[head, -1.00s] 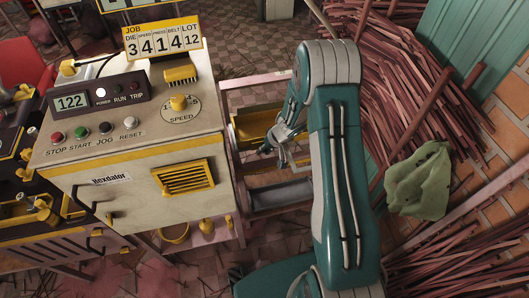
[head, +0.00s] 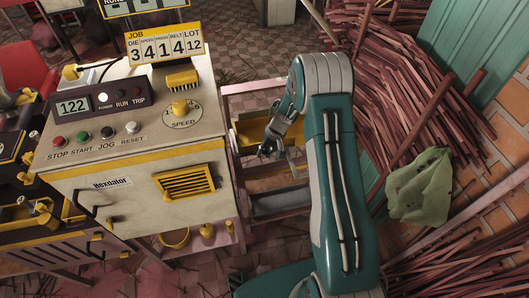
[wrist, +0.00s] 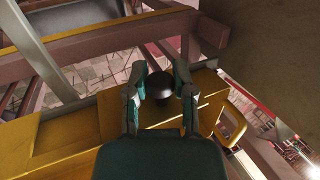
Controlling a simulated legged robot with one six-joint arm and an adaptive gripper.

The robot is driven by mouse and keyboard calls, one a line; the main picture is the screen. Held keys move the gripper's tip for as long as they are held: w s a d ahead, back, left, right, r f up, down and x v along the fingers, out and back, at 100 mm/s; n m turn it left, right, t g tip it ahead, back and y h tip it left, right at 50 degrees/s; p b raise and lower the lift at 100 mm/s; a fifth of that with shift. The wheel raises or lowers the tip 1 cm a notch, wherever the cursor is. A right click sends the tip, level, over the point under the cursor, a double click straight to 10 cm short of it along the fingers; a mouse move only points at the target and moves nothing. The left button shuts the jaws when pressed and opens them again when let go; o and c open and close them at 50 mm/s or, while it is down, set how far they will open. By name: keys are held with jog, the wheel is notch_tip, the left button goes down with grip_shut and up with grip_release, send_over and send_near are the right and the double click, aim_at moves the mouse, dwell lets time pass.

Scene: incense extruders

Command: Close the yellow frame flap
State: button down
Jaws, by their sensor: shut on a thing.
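The yellow frame flap (head: 250,130) is a yellow panel in the open frame to the right of the extruder cabinet. In the wrist view the yellow flap (wrist: 65,135) runs across the picture under my gripper, with a round black knob (wrist: 160,89) on it. My gripper (wrist: 160,70) has one finger on each side of this knob and is shut on it. In the head view my gripper (head: 272,147) is at the flap's lower right side. My arm hides part of the frame, and the flap's hinge cannot be made out.
The extruder cabinet (head: 130,165), with buttons and a yellow vent, stands close on the left. Piles of reddish sticks (head: 400,80) and a green cloth (head: 420,188) lie on the right.

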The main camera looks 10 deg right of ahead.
jog(key=shift+w+r, duration=0.1)
jog(key=shift+c, duration=2.2)
grip_release()
jog(key=v, duration=1.2)
